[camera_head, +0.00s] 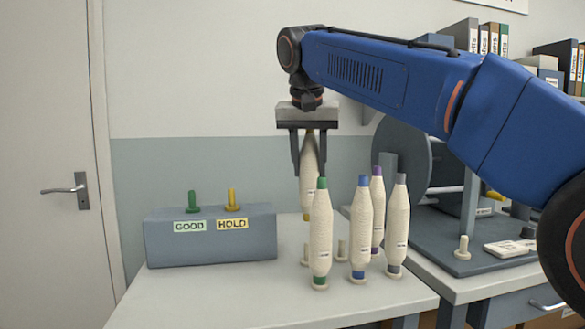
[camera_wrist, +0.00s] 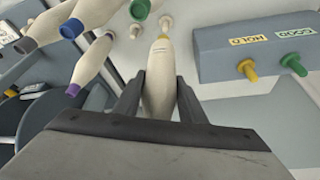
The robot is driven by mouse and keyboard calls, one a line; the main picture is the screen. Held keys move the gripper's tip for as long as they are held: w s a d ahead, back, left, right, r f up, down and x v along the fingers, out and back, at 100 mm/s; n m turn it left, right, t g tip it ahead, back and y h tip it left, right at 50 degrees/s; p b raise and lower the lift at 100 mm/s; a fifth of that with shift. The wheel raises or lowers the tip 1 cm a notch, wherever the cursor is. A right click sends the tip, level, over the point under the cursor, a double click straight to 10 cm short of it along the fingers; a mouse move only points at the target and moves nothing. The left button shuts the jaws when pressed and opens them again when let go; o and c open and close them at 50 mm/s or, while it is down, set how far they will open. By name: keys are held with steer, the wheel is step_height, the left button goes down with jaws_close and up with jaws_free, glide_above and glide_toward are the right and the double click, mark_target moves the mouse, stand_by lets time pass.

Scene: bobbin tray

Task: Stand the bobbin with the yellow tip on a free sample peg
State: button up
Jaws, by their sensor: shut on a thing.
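My gripper (camera_head: 308,165) points down and is shut on a cream bobbin (camera_head: 309,185), which hangs upright above the table. The bobbin's yellow lower end (camera_head: 306,217) is clear of the table; its top is hidden between the fingers. The wrist view shows the held bobbin (camera_wrist: 160,80) between both fingers. Two short cream sample pegs stand bare: one peg (camera_head: 305,255) roughly below the bobbin, another peg (camera_head: 341,250) to its right. The wrist view shows bare pegs (camera_wrist: 166,22) just past the yellow end. Bobbins with green (camera_head: 320,235), blue (camera_head: 362,230), purple (camera_head: 377,215) and grey (camera_head: 397,225) tips stand nearby.
The table front left is clear.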

mark_target(308, 185)
steer(key=shift+w+a+f, duration=0.1)
steer(key=shift+w+f, duration=0.2)
steer(key=shift+f, duration=2.2)
steer(key=shift+s+f, duration=0.1)
steer(key=shift+f, duration=2.7)
steer(key=o, duration=1.2)
steer(key=shift+v, duration=8.7)
steer(key=shift+s+a, duration=0.1)
